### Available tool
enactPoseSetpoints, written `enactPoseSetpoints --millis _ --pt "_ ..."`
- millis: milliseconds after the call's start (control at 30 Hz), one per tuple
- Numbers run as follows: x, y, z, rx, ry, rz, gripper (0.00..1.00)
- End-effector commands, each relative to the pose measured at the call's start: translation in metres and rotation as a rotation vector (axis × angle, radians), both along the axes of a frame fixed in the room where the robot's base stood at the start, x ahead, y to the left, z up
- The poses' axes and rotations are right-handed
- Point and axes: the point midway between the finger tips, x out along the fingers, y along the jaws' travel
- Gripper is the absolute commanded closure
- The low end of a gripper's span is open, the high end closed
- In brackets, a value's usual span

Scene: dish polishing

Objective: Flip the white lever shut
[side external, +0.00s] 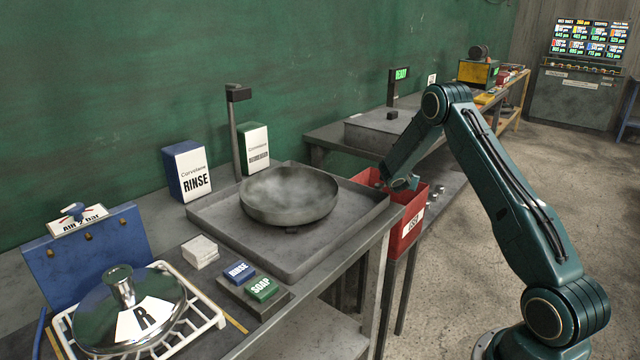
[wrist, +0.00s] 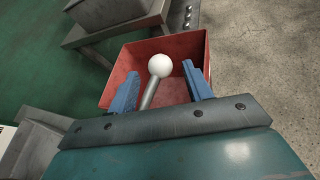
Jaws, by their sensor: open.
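The lever is a grey rod with a round white ball knob (wrist: 160,66) in the wrist view, rising in front of the red bin's interior. My gripper (wrist: 162,70) is open, with one blue finger on each side of the rod. Clear gaps show between the fingers and the lever, and I see no contact. In the side external view my gripper (side external: 401,184) points down at the red bin (side external: 408,226). The lever cannot be made out there, and its base is hidden in the wrist view.
A tray (side external: 210,208) with a round metal pan (side external: 288,196) stands left of the bin. A grey box (side external: 380,130) with a green-lit display post (side external: 400,74) is behind. A rack with a polished lid (side external: 90,315) is at front left. Open floor lies right.

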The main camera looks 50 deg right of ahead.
Motion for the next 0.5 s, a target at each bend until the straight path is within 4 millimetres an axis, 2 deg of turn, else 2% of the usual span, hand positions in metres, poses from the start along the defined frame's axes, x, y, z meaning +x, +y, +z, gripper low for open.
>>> enactPoseSetpoints --millis 200,500 --pt "0.008 -0.021 -0.009 0.0 0.0 -0.002 0.5" --pt "0.014 -0.034 -0.015 0.0 0.0 0.0 0.5"
